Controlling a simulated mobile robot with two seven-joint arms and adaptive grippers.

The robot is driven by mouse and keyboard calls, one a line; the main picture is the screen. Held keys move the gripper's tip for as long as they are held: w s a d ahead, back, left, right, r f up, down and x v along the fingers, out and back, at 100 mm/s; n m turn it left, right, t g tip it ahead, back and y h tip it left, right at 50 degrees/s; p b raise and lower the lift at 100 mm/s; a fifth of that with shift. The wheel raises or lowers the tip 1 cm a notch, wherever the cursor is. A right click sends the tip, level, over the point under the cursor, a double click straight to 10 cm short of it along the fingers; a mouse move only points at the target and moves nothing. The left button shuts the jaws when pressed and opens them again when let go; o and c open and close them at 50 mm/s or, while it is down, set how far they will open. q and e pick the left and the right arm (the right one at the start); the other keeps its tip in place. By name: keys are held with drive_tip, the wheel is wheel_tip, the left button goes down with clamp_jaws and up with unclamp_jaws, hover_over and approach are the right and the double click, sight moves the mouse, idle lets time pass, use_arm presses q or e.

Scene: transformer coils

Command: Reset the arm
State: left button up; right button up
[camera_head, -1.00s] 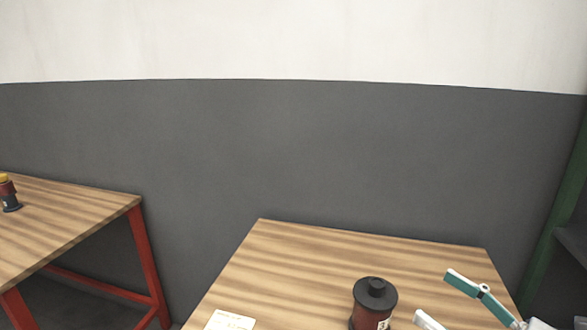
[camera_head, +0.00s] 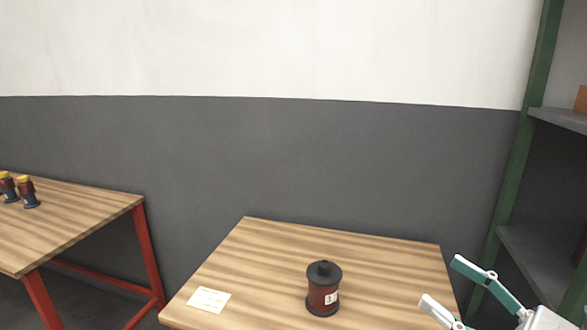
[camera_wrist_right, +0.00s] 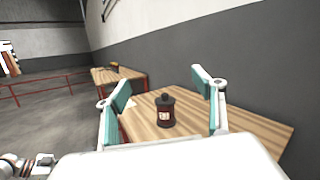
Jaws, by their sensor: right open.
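My right gripper (camera_head: 442,284) is at the lower right of the head view, beside the right edge of the near wooden table (camera_head: 270,245). Its two fingers are spread wide and nothing is between them. A dark red coil with a black cap and base (camera_head: 323,291) stands upright on that table, left of the gripper and apart from it. In the right wrist view the same coil (camera_wrist_right: 165,112) shows beyond the open fingers (camera_wrist_right: 164,88). My left gripper is not in view.
A white paper card (camera_head: 209,300) lies on the near table, left of the coil. A second table (camera_head: 85,215) with red legs at the left holds coils with yellow tops (camera_head: 27,192). A green-framed shelf (camera_head: 508,165) stands at the right. A grey and white wall is behind.

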drive_tip(key=d+f+m+t+h, duration=0.1)
drive_tip(key=d+f+m+h, duration=0.7)
drive_tip(key=m, duration=0.6)
drive_tip(key=d+f+m+h, duration=0.6)
drive_tip(key=m+h, duration=0.3)
drive_tip(key=m, duration=0.5)
drive_tip(key=s+f+m+g+h, duration=0.2)
drive_tip(key=s+f+m+g, duration=0.55)
drive_tip(key=f, duration=0.65)
drive_tip(key=s+a+f+m+g+y, duration=0.1)
drive_tip(key=s+a+f+m+g, duration=0.2)
drive_tip(key=s, duration=0.4)
drive_tip(key=w+a+f+m+t+y+p, duration=0.1)
drive_tip(key=a+f+t+y, duration=0.4)
drive_tip(key=a+f, duration=0.8)
drive_tip(key=w+a+m+y, duration=0.1)
drive_tip(key=a+m+y, duration=0.1)
drive_tip(key=a, duration=0.1)
drive_tip(key=shift+a+p, duration=0.2)
drive_tip(key=shift+p, duration=0.1)
